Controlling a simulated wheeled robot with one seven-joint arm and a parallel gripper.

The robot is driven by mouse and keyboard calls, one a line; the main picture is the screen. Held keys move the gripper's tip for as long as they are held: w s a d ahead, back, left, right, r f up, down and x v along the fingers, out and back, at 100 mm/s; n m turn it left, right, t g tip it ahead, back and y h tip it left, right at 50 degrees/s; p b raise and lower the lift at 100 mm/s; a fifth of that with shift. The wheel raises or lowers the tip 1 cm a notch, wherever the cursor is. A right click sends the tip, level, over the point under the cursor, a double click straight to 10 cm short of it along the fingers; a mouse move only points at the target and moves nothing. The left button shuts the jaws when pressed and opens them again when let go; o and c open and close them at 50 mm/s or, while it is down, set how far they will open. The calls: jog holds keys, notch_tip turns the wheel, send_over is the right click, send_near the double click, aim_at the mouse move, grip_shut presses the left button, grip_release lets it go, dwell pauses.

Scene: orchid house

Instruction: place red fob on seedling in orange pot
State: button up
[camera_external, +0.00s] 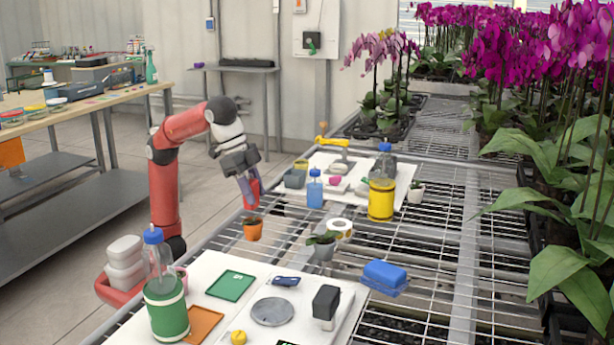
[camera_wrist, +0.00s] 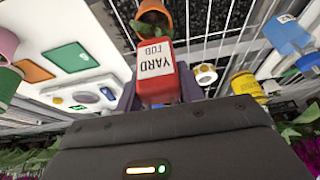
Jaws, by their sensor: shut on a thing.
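A red fob (camera_wrist: 158,88) with a white label reading "YARD FOB" is held between the fingers of my gripper (camera_wrist: 155,95). In the external view the red fob (camera_external: 251,194) hangs from my gripper (camera_external: 249,186), which points down. The orange pot (camera_external: 253,231) with a small seedling (camera_external: 252,219) stands on the wire bench just below the fob. In the wrist view the orange pot (camera_wrist: 157,6) and its seedling (camera_wrist: 150,20) show beyond the fob, which partly covers them. The fob appears apart from the seedling.
A grey pot with a seedling (camera_external: 322,246) and a tape roll (camera_external: 341,229) stand right of the orange pot. A blue bottle (camera_external: 315,190) and yellow bottle (camera_external: 381,199) stand behind. A green bottle (camera_external: 167,308) stands in front. A blue case (camera_external: 385,277) lies at right.

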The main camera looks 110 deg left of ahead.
aim_at(256, 209)
notch_tip(256, 209, down, 4)
jog(key=shift+r+b, duration=0.1)
jog(key=shift+b, duration=0.5)
jog(key=o, duration=1)
jog(key=p+v, duration=0.4)
jog(key=v, duration=0.8)
jog(key=shift+s+a, duration=0.1)
